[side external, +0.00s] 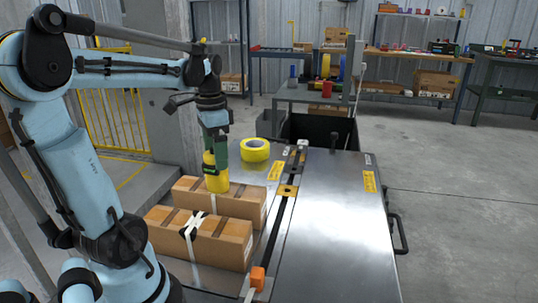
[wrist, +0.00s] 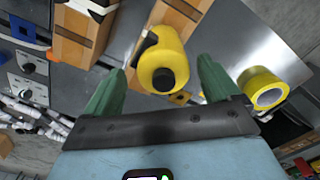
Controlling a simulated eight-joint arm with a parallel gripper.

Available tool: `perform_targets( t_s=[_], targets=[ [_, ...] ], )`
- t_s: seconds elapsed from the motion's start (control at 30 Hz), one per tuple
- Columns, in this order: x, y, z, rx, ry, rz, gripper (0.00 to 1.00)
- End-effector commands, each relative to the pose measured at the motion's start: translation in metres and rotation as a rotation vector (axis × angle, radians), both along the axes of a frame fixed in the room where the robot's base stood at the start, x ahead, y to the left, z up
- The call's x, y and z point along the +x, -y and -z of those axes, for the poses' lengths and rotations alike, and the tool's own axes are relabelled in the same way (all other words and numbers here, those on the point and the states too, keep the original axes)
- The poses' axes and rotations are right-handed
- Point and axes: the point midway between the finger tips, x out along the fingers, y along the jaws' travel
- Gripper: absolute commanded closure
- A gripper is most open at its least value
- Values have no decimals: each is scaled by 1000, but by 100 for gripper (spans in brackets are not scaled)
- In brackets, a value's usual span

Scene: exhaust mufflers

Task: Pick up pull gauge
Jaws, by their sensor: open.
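The pull gauge appears to be the yellow, rounded body with a black round end (wrist: 163,58) in the wrist view. In the side view its yellow body (side external: 215,178) stands at the far cardboard box, under my gripper; its underside is hidden. My gripper (side external: 217,150) points down with green fingers. In the wrist view the fingers (wrist: 162,72) are spread apart, one on each side of the gauge, with gaps visible. I cannot tell how far down the gauge the fingertips reach.
Two taped cardboard boxes, one far (side external: 246,207) and one near (side external: 225,245), lie on the metal table (side external: 335,225). A yellow tape roll (side external: 255,150) lies behind them, also in the wrist view (wrist: 262,88). An orange block (side external: 257,278) sits at the front. The table's right side is clear.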

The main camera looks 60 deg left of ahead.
Motion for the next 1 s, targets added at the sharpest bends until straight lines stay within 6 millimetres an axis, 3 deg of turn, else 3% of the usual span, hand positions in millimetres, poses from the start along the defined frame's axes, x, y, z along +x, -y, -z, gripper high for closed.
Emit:
perform_targets(
  t_s=[0.3,0.67,1.0],
  targets=[
    [0,-4,37,0,0,0,11],
    [0,-4,44,0,0,0,11],
    [0,-4,44,0,0,0,61]
  ],
)
